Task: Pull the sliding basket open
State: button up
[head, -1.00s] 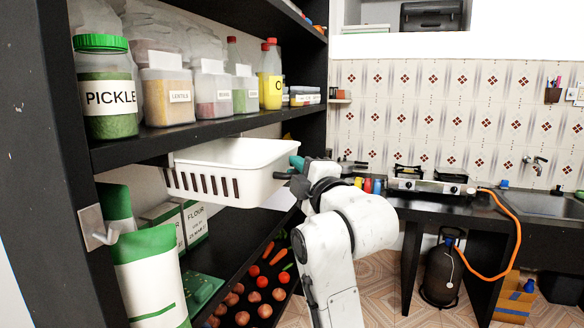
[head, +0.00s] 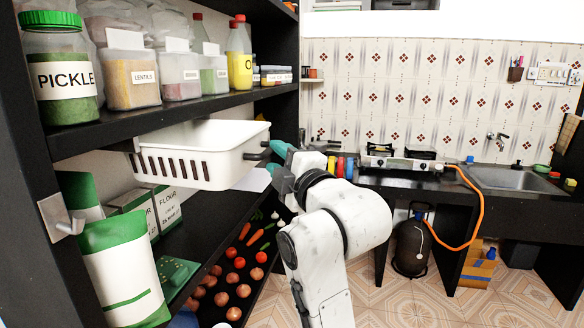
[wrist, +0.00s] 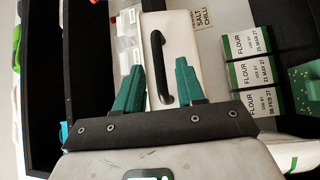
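The white sliding basket (head: 200,135) with slots in its side hangs under the upper shelf, its front end sticking out past the shelf edge. Its dark handle (head: 257,155) is on the end facing my gripper. My gripper (head: 271,157) is just right of the handle in the head view, its teal fingers spread apart. In the wrist view my gripper (wrist: 157,66) is open, with the black handle (wrist: 157,65) showing in the gap between the fingers. The basket's white front (wrist: 187,35) lies behind it. I see no finger closed on the handle.
The upper shelf (head: 150,128) with jars and containers runs above the basket. Flour boxes (head: 165,205), a green-and-white bag (head: 120,270) and vegetables (head: 240,262) are below. The floor (head: 400,300) to the right is open.

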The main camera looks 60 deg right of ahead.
jog(key=p+v, duration=0.1)
jog(key=p, duration=0.1)
jog(key=p+v, duration=0.1)
jog(key=v, duration=0.1)
jog(key=shift+s+a+r+p, duration=0.1)
jog(key=shift+s+r+p, duration=0.1)
jog(key=shift+s+p, duration=0.15)
jog(key=shift+s+p, duration=0.1)
jog(key=shift+p, duration=0.4)
jog(key=shift+f+p+v, duration=0.25)
jog(key=shift+p+v, duration=0.9)
jog(key=shift+p, duration=1.9)
